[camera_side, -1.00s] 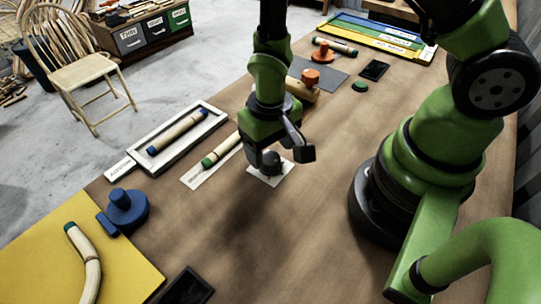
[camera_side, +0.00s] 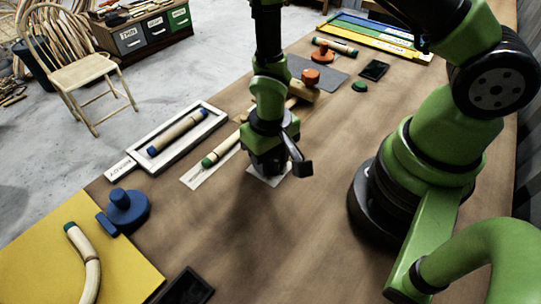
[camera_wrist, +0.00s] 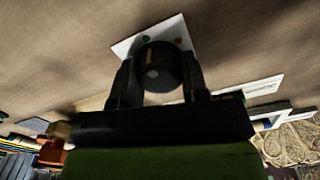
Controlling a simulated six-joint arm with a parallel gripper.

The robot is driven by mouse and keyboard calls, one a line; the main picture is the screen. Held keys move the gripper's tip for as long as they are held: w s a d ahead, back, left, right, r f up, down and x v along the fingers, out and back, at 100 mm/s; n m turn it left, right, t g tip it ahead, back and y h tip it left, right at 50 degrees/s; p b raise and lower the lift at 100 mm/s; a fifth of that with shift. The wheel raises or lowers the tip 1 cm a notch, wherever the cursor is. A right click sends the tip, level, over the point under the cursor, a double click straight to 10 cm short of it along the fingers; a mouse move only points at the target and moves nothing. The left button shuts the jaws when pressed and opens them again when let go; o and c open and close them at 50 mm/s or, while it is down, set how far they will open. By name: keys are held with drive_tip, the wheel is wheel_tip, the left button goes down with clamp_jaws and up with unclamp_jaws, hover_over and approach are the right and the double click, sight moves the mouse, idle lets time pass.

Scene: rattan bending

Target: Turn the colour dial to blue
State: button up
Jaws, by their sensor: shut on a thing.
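The colour dial (camera_wrist: 158,68) is a dark round knob on a white plate (camera_wrist: 127,45), seen in the wrist view. It bears a pale mark on its top. Green and yellow dots show on the plate beside it; no blue dot is visible. My gripper (camera_wrist: 156,82) has one finger on each side of the knob and is shut on it. In the side view my gripper (camera_side: 268,165) is low over the white plate (camera_side: 270,179) and hides the knob.
A green-tipped stick (camera_side: 218,153) lies on a pale strip left of my gripper. A white tray (camera_side: 124,167) holds a blue-tipped stick (camera_side: 178,132). A blue knobbed piece (camera_side: 128,210) stands near the yellow board (camera_side: 40,250).

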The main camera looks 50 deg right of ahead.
drive_tip(key=n, duration=1.1)
drive_tip(key=shift+n, duration=0.4)
idle(0.4)
drive_tip(key=o, duration=0.9)
drive_tip(key=shift+o, duration=0.2)
drive_tip(key=shift+r, duration=0.1)
wheel_tip(320, 180, up, 10)
drive_tip(key=shift+f, duration=0.1)
